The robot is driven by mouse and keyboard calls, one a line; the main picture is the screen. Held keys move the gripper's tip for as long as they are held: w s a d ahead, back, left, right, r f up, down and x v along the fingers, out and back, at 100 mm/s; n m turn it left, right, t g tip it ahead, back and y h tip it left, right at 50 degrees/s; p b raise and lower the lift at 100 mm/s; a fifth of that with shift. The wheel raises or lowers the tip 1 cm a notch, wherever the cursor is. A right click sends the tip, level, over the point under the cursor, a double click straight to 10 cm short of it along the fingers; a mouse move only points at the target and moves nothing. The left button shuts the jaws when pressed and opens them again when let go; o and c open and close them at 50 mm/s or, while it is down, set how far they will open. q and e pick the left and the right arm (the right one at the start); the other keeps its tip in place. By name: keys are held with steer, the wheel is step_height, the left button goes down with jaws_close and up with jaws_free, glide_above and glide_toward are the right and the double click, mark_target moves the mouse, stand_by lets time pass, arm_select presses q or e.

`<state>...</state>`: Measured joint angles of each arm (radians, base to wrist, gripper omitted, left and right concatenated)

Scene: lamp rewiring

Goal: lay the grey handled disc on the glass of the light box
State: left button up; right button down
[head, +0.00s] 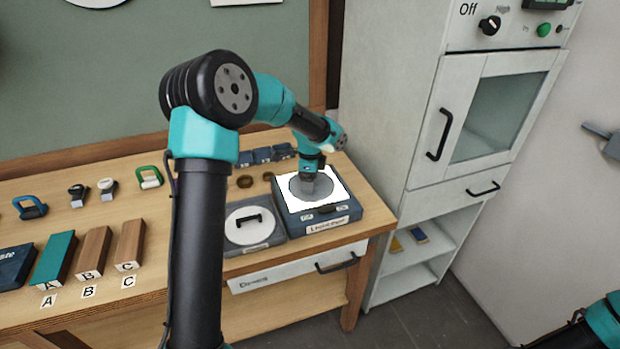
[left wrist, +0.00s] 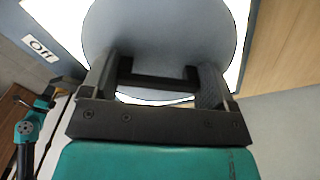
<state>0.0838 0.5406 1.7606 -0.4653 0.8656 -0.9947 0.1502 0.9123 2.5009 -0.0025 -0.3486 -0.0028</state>
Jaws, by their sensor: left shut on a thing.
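The grey handled disc (head: 296,188) is at the lit white glass (head: 335,190) of the light box (head: 318,220), over its middle. My left gripper (head: 310,178) is shut on the disc's handle from above. In the left wrist view the gripper (left wrist: 160,85) has its fingers on both sides of the dark handle, with the grey disc (left wrist: 160,40) beyond and bright glass around it. I cannot tell whether the disc touches the glass. My right gripper is not in view; only part of my right arm shows at the lower right.
A white disc with a black handle (head: 236,228) lies on a grey base left of the light box. Blocks marked A and C (head: 130,245) and several small handled items stand further left. A white cabinet (head: 400,130) rises close on the right.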

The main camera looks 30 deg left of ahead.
arm_select(q)
steer(key=shift+f, duration=0.1)
steer(key=o, duration=0.9)
steer(key=shift+r, duration=4)
steer(key=shift+f, duration=0.15)
steer(key=shift+f, duration=2.05)
steer(key=shift+r, duration=0.1)
steer(key=shift+f, duration=1.8)
steer(key=shift+r, duration=0.45)
